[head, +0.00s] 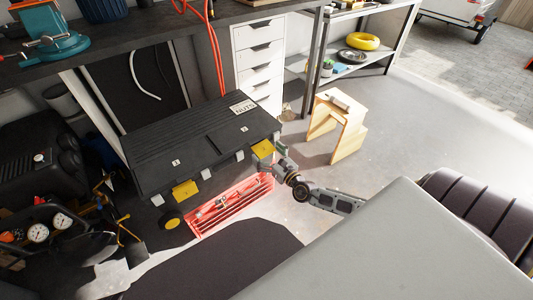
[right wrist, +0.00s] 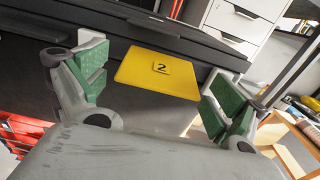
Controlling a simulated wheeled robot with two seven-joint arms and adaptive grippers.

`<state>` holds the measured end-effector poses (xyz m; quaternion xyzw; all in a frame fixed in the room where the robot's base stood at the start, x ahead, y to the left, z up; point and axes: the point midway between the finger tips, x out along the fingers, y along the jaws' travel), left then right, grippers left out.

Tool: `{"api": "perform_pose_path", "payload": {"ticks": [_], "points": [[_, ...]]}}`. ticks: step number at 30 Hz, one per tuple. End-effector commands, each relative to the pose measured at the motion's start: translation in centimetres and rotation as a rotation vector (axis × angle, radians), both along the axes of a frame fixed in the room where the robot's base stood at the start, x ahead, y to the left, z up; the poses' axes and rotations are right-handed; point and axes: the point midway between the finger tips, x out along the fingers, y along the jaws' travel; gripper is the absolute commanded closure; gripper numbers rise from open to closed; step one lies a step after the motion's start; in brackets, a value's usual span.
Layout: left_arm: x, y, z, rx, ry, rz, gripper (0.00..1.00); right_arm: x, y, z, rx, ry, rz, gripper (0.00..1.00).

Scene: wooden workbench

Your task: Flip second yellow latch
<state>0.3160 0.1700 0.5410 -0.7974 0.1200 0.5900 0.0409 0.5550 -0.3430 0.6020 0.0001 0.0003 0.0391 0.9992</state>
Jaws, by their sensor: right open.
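A black toolbox (head: 190,140) with a closed lid stands under the workbench. Two yellow latches sit on its front edge. One yellow latch (head: 185,191) is at the left. The other yellow latch (head: 262,149) is near the right end; in the right wrist view this latch (right wrist: 158,73) bears the number 2 and sticks out between my fingers. My right gripper (head: 272,158) is open, right at the numbered latch. In the right wrist view its two green-padded fingers (right wrist: 152,95) stand apart on either side, with no clear contact. My left gripper is not in view.
A red slatted crate (head: 230,205) lies on the floor in front of the toolbox. A wooden step stool (head: 338,125) stands to the right, with a white drawer unit (head: 260,62) behind.

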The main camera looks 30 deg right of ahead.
Motion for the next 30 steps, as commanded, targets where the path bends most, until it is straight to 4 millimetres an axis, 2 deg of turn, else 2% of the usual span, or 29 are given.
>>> {"api": "perform_pose_path", "payload": {"ticks": [13, 24, 30], "points": [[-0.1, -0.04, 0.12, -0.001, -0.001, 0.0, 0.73, 0.4, 0.04, 0.0, 0.0, 0.0, 0.0, 0.04], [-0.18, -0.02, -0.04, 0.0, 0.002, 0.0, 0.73, 0.39, 0.04, 0.01, 0.0, 0.0, 0.0, 0.49], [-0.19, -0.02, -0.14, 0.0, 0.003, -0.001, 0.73, 0.39, 0.04, -0.02, 0.0, -0.002, 0.0, 0.49]]}}
